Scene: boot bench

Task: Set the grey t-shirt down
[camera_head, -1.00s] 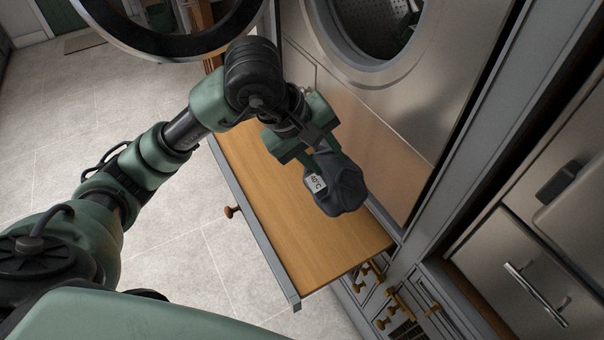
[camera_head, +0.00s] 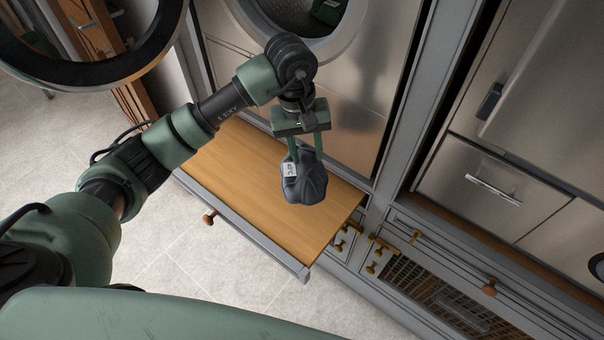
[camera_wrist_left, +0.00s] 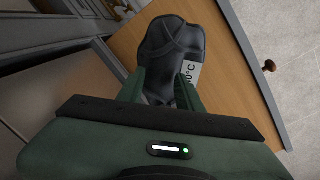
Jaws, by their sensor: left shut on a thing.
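The grey t-shirt (camera_head: 304,180) is a crumpled dark grey bundle with a white tag printed with a temperature in °C. My left gripper (camera_head: 305,155) is shut on it, fingers pointing down. The bundle hangs over the right part of a pulled-out wooden board (camera_head: 240,165); I cannot tell whether it touches the board. In the left wrist view the t-shirt (camera_wrist_left: 172,50) sits between the fingers, with the board (camera_wrist_left: 130,42) behind it. My right gripper is not in view.
A front-loading machine with an open round door (camera_head: 100,75) stands behind the board. A dark green item (camera_head: 328,10) shows inside its drum. Drawers with brass knobs (camera_head: 380,250) lie to the right. The board's left part is bare.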

